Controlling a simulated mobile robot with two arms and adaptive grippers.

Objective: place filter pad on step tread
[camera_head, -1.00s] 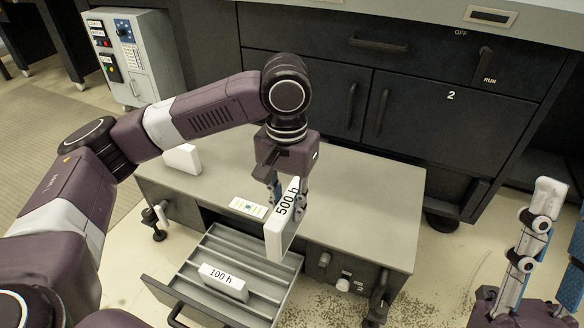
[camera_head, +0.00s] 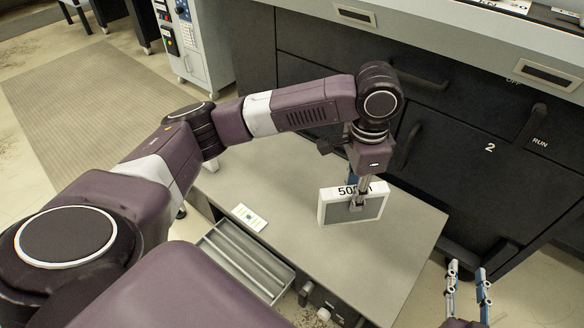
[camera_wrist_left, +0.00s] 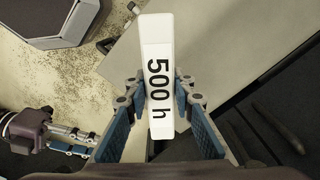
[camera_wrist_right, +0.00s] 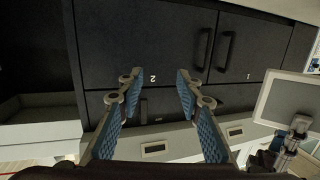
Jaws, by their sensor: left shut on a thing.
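The filter pad (camera_head: 338,208) is an upright white-framed slab with a grey face and "500 h" on its top edge. My left gripper (camera_head: 357,200) is shut on it, one finger on each side. In the left wrist view the label edge of the pad (camera_wrist_left: 159,70) stands between the fingers. The pad is over the grey step tread (camera_head: 290,222); whether it touches the tread I cannot tell. A framed grey panel (camera_wrist_right: 283,103), likely the same pad, shows in the right wrist view. My right gripper (camera_head: 467,283) is open and empty, off to the right of the tread.
An open drawer (camera_head: 245,262) with ribs sticks out below the tread, partly hidden by my arm. Dark cabinets (camera_head: 450,130) stand behind. The tread right of the pad is clear.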

